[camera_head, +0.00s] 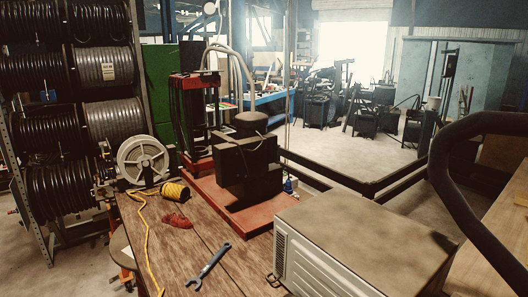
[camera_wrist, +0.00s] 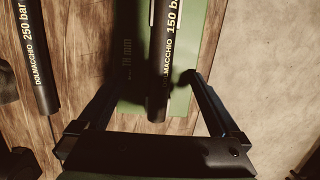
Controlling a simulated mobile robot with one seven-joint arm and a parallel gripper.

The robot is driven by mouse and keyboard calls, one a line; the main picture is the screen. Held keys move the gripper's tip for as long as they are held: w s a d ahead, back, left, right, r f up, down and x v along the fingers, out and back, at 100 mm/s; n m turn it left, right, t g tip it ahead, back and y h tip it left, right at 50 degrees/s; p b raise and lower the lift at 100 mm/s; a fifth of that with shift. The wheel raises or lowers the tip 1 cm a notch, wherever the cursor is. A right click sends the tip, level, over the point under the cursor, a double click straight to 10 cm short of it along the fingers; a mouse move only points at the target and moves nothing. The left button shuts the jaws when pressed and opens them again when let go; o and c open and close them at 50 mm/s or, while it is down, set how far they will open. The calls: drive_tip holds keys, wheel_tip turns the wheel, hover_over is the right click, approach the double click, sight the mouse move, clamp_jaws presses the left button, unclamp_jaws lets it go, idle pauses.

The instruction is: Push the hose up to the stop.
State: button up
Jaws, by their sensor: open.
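In the wrist view a black hose (camera_wrist: 161,60) marked "150 bar" runs down from the top edge over a green plate (camera_wrist: 190,45) on a wooden surface. Its lower end shows between the fingers of my gripper (camera_wrist: 150,78), which is open. I cannot tell whether a finger touches it. A second black hose (camera_wrist: 38,60) marked "250 bar" lies to the left, outside the fingers. Small markings, partly legible as "mm", show on the green plate. I cannot make out the stop. My gripper is not visible in the head view.
In the head view a wooden bench (camera_head: 190,230) holds a blue wrench (camera_head: 208,264), a red cloth-like item (camera_head: 177,220) and a yellow spool (camera_head: 176,190). A dark machine (camera_head: 245,165) stands on a red base. A large grey box (camera_head: 365,240) fills the front right.

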drive_tip(key=shift+r+p, duration=4.55)
drive_tip(key=shift+p, duration=0.15)
drive_tip(key=shift+a, duration=0.1)
